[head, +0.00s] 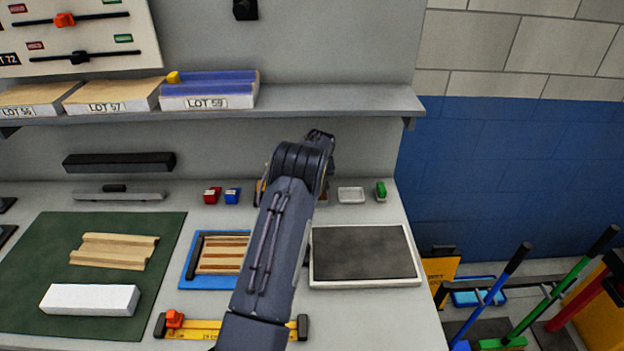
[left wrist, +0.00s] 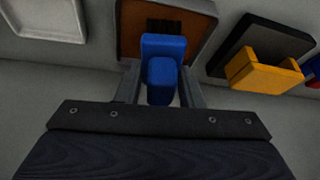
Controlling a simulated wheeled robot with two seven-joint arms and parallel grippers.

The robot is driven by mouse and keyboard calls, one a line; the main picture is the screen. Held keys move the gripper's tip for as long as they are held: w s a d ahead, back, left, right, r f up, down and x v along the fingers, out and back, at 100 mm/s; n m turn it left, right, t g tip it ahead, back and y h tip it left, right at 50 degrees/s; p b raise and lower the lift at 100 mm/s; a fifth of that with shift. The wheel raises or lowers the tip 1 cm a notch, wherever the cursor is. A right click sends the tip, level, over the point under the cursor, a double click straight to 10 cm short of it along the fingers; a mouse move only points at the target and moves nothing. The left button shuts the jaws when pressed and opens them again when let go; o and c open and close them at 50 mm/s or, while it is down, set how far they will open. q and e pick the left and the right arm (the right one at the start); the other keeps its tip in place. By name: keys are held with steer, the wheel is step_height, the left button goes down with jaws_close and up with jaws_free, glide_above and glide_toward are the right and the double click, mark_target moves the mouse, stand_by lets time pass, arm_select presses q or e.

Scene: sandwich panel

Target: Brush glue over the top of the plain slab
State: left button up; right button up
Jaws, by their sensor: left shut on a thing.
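The plain slab is most likely the white block (head: 90,299) lying on the green mat (head: 160,300) at the front left in the head view. A wooden slab with a groove (head: 115,250) lies behind it. My left gripper (left wrist: 160,92) is shut on a blue brush handle (left wrist: 163,70) in the left wrist view. A dark patch, perhaps bristles, shows beyond the handle, at a brown open tray or pot (left wrist: 128,25). I cannot tell whether the brush touches it. In the head view my arm hides the gripper and brush at the back of the bench. My right gripper is not in view.
A white-rimmed dark panel (head: 362,253) lies right of my arm. A blue tray with wooden strips (head: 190,270) and a yellow ruler-like bar (head: 205,331) lie at its left. A small white dish (head: 351,195) stands at the back. A shelf (head: 330,99) overhangs the bench.

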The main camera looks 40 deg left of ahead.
arm_select(q)
steer(key=shift+f+b, duration=0.4)
steer(key=shift+f, duration=0.05)
stand_by(0.6)
steer(key=shift+f+b, duration=0.1)
steer(key=shift+b, duration=0.2)
stand_by(1.5)
